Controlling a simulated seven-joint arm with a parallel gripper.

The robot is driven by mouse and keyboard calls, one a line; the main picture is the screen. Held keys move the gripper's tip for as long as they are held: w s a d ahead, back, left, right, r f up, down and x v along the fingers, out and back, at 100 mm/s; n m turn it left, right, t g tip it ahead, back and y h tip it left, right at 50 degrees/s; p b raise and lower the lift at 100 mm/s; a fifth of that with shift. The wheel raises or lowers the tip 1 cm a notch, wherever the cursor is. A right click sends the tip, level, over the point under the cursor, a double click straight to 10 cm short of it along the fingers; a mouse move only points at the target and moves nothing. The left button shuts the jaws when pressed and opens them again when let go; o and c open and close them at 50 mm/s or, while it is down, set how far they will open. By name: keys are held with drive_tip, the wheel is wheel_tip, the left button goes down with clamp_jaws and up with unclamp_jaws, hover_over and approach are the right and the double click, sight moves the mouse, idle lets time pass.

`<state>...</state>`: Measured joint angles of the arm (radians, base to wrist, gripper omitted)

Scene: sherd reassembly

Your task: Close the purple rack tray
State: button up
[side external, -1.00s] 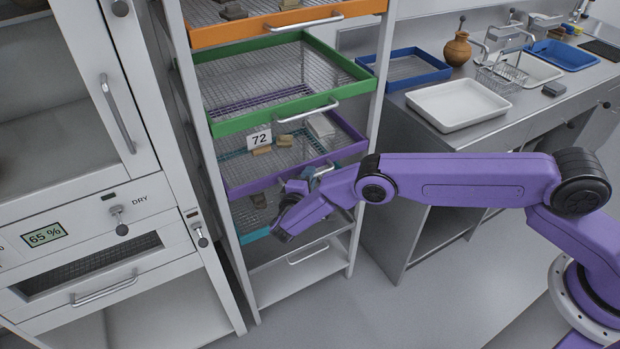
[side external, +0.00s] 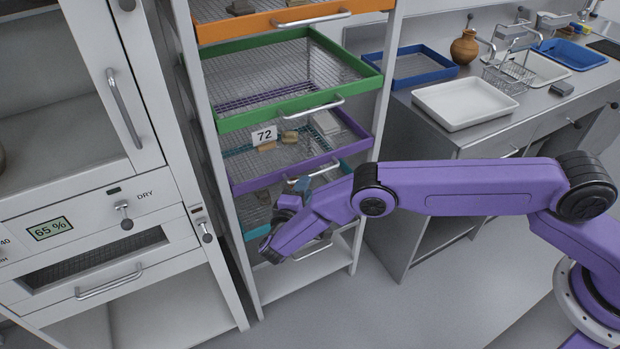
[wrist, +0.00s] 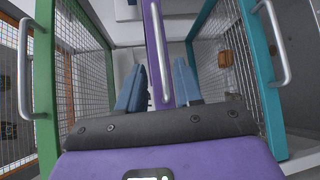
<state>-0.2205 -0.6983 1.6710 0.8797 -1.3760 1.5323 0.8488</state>
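The purple tray (side external: 262,180) is in the rack below the green tray, its interior visible from above in the side view. Its metal handle (side external: 312,173) is on its front. My gripper (side external: 291,197) is at the tray's front, just below the handle in the side view. In the wrist view the blue fingers of my gripper (wrist: 158,85) are apart, with the purple front (wrist: 153,30) and handle (wrist: 159,50) showing between them. I cannot tell whether they touch. Small brown sherds (side external: 290,137) and a "72" tag (side external: 264,135) show at the purple tray.
The green tray (side external: 285,112) is above and a teal tray (wrist: 263,75) below; both flank my gripper in the wrist view. An orange tray (side external: 290,22) is higher. A drying cabinet (side external: 110,215) stands left, a counter with a white basin (side external: 465,105) right.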

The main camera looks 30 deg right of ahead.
drive_tip(key=v, duration=1)
drive_tip(key=shift+f, duration=0.1)
drive_tip(key=s+d+r+g+y, duration=0.2)
drive_tip(key=s+d+r, duration=0.15)
drive_tip(key=r, duration=0.25)
drive_tip(key=s+d+r+n+g+y, duration=0.1)
drive_tip(key=s+d+r+g, duration=0.25)
drive_tip(key=r, duration=0.25)
drive_tip(key=s+d+r+g+y, duration=0.2)
drive_tip(key=s+d+r, duration=0.1)
drive_tip(key=d+r, duration=0.15)
drive_tip(key=s+d+r+g+y, duration=0.2)
drive_tip(key=s+d+r+y, duration=0.1)
drive_tip(key=s+d, duration=0.4)
drive_tip(key=s+d+r+n+g+y, duration=0.1)
drive_tip(key=s+d+r+g+y, duration=0.1)
drive_tip(key=s+d, duration=0.6)
drive_tip(key=s+r+y, duration=0.1)
drive_tip(key=s+y, duration=0.1)
drive_tip(key=s, duration=0.4)
drive_tip(key=shift+d+r, duration=0.3)
drive_tip(key=shift+r, duration=0.05)
drive_tip(key=shift+s, duration=0.15)
